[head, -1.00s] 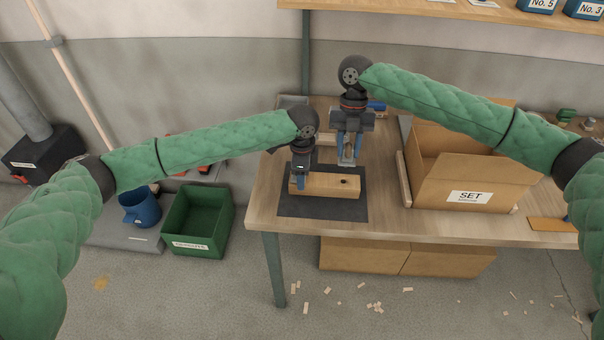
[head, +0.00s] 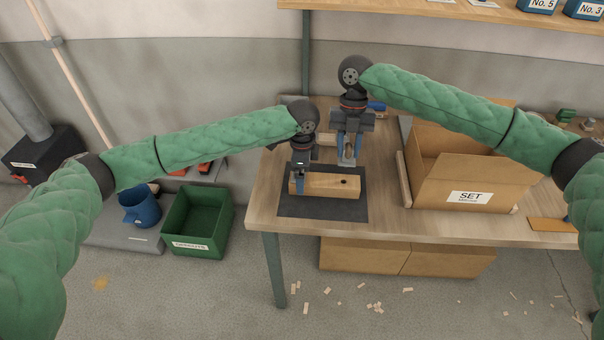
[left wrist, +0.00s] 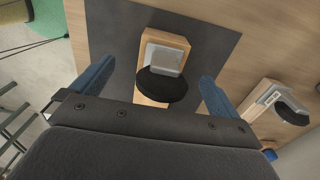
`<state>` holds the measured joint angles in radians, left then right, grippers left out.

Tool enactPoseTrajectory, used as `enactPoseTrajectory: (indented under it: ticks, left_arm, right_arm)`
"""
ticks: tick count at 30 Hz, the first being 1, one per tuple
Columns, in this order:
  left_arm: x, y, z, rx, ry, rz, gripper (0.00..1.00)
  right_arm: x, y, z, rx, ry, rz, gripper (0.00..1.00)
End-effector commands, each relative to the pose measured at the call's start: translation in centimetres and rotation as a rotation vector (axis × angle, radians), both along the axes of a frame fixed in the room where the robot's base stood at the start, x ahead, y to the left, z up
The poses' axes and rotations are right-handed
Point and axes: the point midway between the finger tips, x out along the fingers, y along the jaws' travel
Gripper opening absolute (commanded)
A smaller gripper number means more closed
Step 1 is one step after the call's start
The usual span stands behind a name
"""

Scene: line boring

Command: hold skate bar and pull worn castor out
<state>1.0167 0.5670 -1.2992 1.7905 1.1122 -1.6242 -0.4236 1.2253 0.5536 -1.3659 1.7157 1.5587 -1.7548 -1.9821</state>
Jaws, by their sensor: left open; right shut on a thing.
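The wooden skate bar (head: 328,186) lies on the dark mat, with a dark hole near its right end. My left gripper (head: 300,189) is open at the bar's left end. In the left wrist view its fingers (left wrist: 153,90) stand apart on either side of the bar (left wrist: 150,48). A castor with a grey plate and black wheel (left wrist: 162,86) is on the bar there; my left gripper hides it in the head view. My right gripper (head: 347,161) is shut on a small grey thing, likely a castor, above and behind the bar's hole end.
Another castor on a wooden piece (left wrist: 270,103) lies beyond the mat. A cardboard box marked SET (head: 468,185) stands to the right. The mat's front strip is clear.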

Motion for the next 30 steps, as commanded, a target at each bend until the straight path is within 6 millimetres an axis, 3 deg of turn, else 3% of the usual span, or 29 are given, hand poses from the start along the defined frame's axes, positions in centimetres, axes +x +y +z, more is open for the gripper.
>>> enactPoseTrajectory:
  ticks: [9,15,21,30]
  left_arm:
    - [0.1,0.0,6.0,0.000,-0.002,0.000,1.00]
    - [0.1,0.0,9.1,0.000,-0.001,0.000,1.00]
    - [0.1,0.0,10.4,0.001,0.000,0.000,1.00]
    - [0.1,0.0,10.5,0.001,0.001,0.000,1.00]
  right_arm:
    - [0.0,0.0,0.0,0.000,0.000,0.000,0.00]
    - [0.0,0.0,0.0,0.000,0.000,0.000,0.00]
    - [0.0,0.0,0.0,0.000,0.000,0.000,0.00]
    - [0.0,0.0,0.0,0.000,0.000,0.000,0.00]
